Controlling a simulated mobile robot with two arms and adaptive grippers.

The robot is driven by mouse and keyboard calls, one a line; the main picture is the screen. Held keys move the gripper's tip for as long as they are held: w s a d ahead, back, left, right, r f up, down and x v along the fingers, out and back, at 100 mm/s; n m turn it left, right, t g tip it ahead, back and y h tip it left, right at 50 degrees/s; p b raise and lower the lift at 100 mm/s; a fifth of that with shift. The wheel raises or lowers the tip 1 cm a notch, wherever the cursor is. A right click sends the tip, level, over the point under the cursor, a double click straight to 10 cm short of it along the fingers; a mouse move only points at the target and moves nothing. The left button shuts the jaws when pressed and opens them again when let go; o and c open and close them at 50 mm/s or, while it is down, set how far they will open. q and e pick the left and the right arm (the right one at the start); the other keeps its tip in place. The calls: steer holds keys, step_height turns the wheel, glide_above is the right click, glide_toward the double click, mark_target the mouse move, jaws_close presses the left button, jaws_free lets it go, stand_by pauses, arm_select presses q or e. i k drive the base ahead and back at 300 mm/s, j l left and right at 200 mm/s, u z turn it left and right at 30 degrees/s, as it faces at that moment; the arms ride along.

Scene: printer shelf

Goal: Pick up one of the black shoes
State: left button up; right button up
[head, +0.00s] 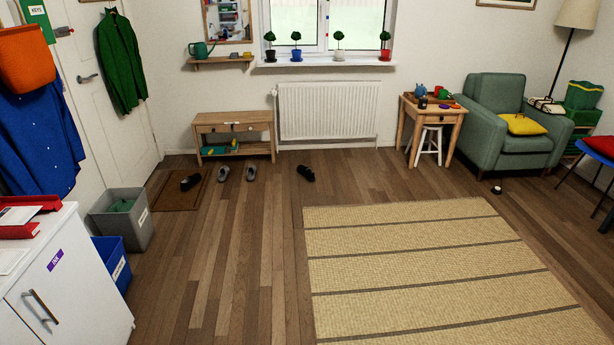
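One black shoe (190,181) lies on the brown doormat at the left, in front of the wooden bench. A second black shoe (306,173) lies on the bare wood floor, right of the bench and in front of the radiator. Two grey shoes, one (223,173) left of the other (251,173), stand on the floor between them. All are small and far off across the room. Neither of my grippers shows in the head view.
The wooden bench (235,129) stands against the back wall. A striped rug (420,250) covers the floor at right. A grey bin (133,230), a blue bin (115,262) and a white cabinet (80,285) line the left side. The wood floor (240,260) between cabinet and rug is clear.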

mark_target(306, 171)
steer(key=i, duration=4.2)
